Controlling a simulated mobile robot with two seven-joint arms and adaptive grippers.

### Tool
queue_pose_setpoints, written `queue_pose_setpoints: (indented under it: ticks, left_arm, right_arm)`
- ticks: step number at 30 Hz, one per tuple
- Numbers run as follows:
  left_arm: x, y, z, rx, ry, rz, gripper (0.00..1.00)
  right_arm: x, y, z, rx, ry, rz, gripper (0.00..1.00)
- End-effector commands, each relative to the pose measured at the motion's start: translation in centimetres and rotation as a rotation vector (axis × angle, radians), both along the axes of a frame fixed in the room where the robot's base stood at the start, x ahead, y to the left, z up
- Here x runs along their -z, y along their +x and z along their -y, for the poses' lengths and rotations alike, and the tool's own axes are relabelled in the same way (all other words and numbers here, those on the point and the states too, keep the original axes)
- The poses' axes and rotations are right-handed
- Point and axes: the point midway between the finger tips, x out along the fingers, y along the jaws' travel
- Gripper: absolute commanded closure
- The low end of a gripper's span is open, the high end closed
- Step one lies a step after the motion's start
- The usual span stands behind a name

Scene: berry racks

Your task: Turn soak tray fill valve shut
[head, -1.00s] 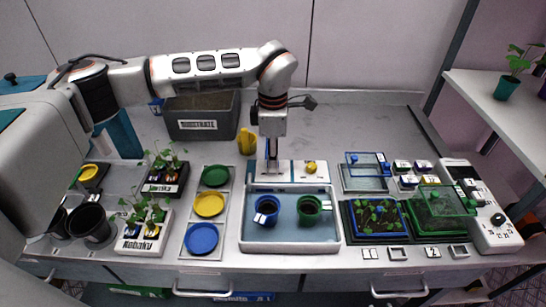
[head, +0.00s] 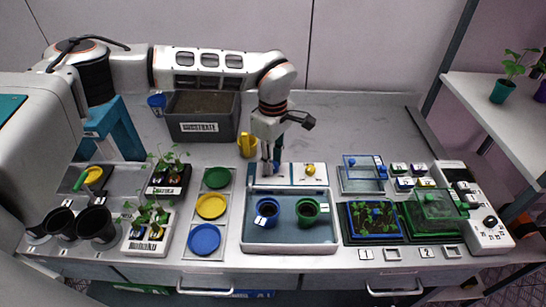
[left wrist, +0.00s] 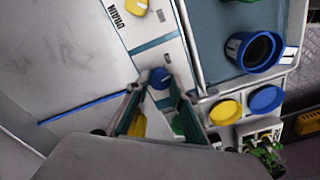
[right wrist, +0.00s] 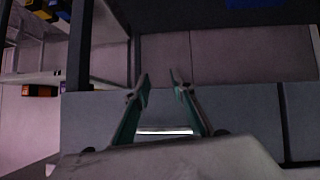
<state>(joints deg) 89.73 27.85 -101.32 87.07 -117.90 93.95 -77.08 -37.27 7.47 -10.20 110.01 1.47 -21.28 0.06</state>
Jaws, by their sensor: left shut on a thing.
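The soak tray (head: 290,248) is a pale tray in the middle of the bench with blue water. A white and teal valve panel (head: 318,182) runs along its back edge. In the left wrist view a blue knob (left wrist: 160,79) sits on this panel, and a yellow knob (left wrist: 136,9) beside the word DRAIN is further along. The yellow knob (head: 310,170) also shows in the head view. My left gripper (head: 271,166) points down at the panel's left end, its fingertips shut on the blue knob. My right gripper (right wrist: 159,82) is open and empty, away from the panel.
A blue pot (head: 267,209) and a green pot (head: 307,211) stand in the tray. A yellow jug (head: 247,145) and a substrate bin (head: 200,130) are behind my left gripper. Coloured dishes (head: 210,206) lie left of the tray, seedling trays (head: 374,219) right of it.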

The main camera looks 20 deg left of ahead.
Motion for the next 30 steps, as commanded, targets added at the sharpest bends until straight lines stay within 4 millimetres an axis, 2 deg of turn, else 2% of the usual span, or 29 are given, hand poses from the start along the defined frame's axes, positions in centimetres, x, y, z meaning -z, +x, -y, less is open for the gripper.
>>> queue_pose_setpoints:
  ticks: [21, 30]
  left_arm:
    - [-0.15, 0.11, 0.05, 0.671, 0.0, 0.003, 0.99]
    - [-0.17, 0.12, 0.04, 0.875, 0.0, 0.004, 0.99]
  right_arm:
    - [0.15, -0.42, 0.11, 0.016, 0.005, -0.015, 0.76]
    - [0.15, -0.47, 0.04, 0.011, 0.003, -0.014, 0.76]
